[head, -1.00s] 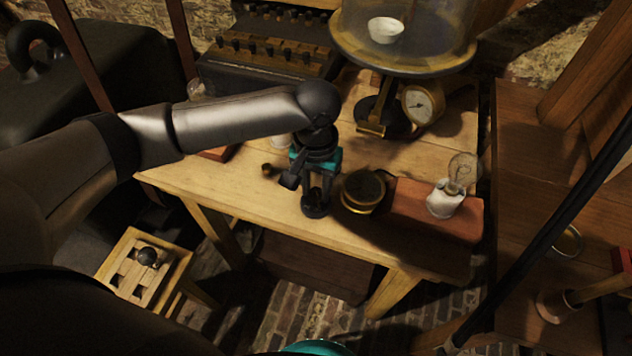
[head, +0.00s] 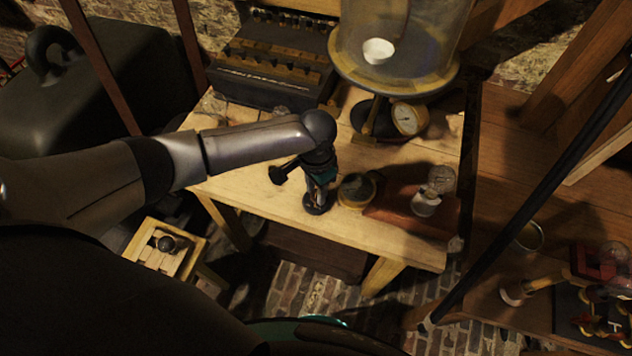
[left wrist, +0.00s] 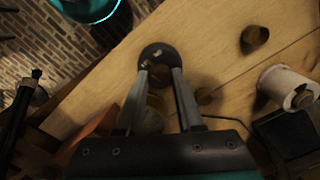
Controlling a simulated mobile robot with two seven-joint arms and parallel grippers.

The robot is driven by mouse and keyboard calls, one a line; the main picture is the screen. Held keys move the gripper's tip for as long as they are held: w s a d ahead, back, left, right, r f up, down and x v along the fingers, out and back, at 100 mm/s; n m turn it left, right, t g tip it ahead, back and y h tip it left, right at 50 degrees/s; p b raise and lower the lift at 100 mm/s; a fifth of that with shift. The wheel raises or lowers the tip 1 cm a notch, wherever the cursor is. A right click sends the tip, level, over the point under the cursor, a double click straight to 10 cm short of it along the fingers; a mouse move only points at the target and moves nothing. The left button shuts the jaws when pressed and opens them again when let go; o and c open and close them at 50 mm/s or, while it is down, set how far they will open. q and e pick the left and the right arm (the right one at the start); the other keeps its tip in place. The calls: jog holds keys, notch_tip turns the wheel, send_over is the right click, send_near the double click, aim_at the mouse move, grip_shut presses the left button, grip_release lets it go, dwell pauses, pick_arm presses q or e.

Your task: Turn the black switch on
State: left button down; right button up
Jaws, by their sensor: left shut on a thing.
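The black switch (head: 318,207) has a round black base and sits near the front edge of the wooden table in the head view. It also shows in the left wrist view (left wrist: 157,52), with light metal spots on its top. My left gripper (head: 321,192) reaches down onto it from above. Its two fingers (left wrist: 159,76) are shut on the switch's middle part, which they largely hide. I cannot tell the switch's on or off position. My right gripper is not in view.
Right of the switch are a brass-rimmed round piece (head: 356,191) and a bulb in a white socket (head: 430,197) on a reddish block. Behind stand a glass dome (head: 400,40), a dial gauge (head: 408,118) and a knobbed box (head: 275,70). Bare tabletop (head: 245,190) lies left.

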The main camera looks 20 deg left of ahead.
pick_arm(q)
jog(key=m+p, duration=0.1)
jog(key=m, duration=0.2)
jog(key=shift+r, duration=0.15)
jog(key=m+p, duration=0.1)
jog(key=m, duration=0.1)
jog(key=shift+m, duration=0.3)
jog(key=m+p, duration=0.1)
jog(key=m, duration=0.4)
jog(key=shift+m, duration=0.3)
jog(key=c, duration=0.5)
grip_release()
jog(key=shift+c, duration=0.2)
notch_tip(320, 180, up, 15)
jog(key=p, duration=0.3)
